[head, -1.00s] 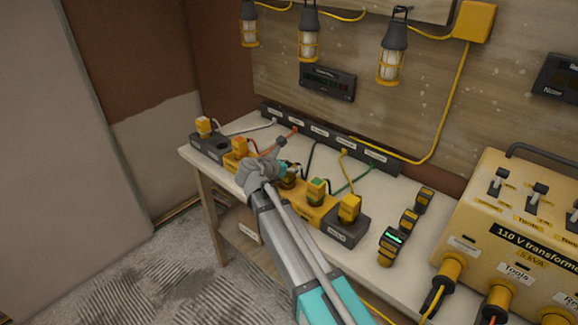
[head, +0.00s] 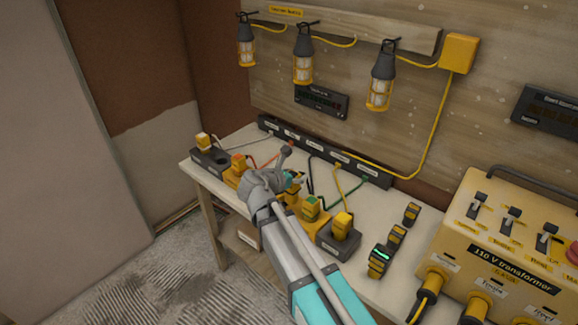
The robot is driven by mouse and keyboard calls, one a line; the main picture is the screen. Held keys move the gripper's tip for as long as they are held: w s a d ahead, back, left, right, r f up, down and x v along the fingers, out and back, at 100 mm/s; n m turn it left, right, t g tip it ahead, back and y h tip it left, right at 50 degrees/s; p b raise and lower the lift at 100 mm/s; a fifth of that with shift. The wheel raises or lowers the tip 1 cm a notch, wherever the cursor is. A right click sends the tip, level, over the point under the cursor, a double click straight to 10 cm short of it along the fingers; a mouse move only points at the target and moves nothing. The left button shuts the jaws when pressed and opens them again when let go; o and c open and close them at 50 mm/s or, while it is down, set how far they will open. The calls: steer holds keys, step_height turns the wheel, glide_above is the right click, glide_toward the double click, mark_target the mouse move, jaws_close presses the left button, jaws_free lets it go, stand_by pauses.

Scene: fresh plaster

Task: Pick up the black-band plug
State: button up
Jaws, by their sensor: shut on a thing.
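The black-band plug (head: 294,183) is a small yellow plug in the middle of the yellow-and-grey socket strip (head: 298,221). A black cable (head: 310,178) runs close to it. My gripper (head: 289,179) is shut on this plug. The gripper's grey body and my arm hide most of the plug, so I cannot tell whether it is still seated or lifted.
White-band (head: 203,141), red-band (head: 238,163), green-band (head: 310,206) and yellow-band (head: 342,224) plugs stand along the strip. Loose cables cross the bench behind them. A yellow transformer (head: 510,235) stands at the right. Small black-and-yellow devices (head: 396,237) lie before it.

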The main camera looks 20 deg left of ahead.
steer(key=s+d+r+p, duration=0.2)
steer(key=s+d+r, duration=0.1)
steer(key=s+d, duration=0.1)
steer(key=shift+s, duration=0.7)
steer(key=shift+d, duration=0.15)
